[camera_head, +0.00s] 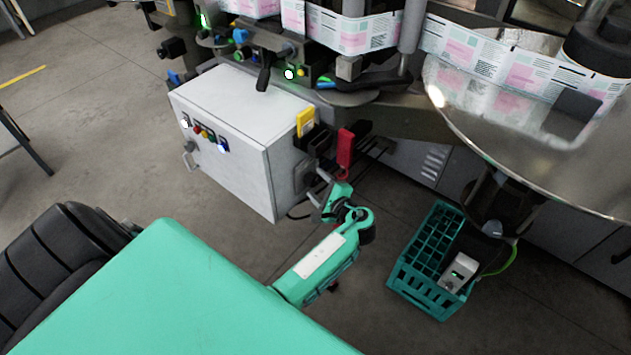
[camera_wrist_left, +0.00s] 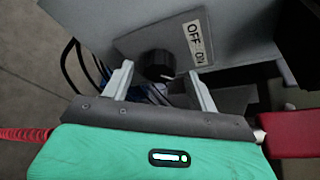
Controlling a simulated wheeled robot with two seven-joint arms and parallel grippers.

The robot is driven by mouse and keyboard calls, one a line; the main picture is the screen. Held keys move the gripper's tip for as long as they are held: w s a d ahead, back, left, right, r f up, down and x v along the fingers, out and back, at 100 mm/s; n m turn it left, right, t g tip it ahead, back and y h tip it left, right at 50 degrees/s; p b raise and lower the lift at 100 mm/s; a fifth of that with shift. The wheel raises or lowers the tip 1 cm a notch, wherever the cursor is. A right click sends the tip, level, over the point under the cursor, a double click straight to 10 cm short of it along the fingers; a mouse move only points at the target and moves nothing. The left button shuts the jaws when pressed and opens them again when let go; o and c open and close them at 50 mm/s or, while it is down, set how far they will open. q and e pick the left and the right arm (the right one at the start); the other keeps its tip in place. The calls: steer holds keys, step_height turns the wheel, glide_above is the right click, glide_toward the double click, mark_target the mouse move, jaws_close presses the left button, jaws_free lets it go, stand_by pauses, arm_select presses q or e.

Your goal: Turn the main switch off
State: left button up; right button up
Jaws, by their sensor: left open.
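The main switch is a round black knob (camera_wrist_left: 157,64) on a grey plate (camera_wrist_left: 135,43) with an "OFF ON" label (camera_wrist_left: 197,44), in the left wrist view. A small white mark shows at the knob's lower right edge. In the head view the switch plate (camera_head: 301,176) is on the right side of the white cabinet (camera_head: 235,90), partly behind my gripper. My left gripper (camera_head: 321,184) is open in front of it. In the left wrist view the two fingers (camera_wrist_left: 160,68) stand apart on either side of the knob. Contact cannot be told. My right gripper is not in view.
A yellow item (camera_head: 305,121) and a red item (camera_head: 345,148) are at the cabinet's side, above my gripper. A green crate (camera_head: 415,290) stands on the floor at right. The labelling machine with its large round table (camera_head: 540,165) is behind. Cables hang near the switch.

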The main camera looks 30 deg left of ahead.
arm_select(q)
steer(key=shift+x, duration=1)
steer(key=c, duration=1)
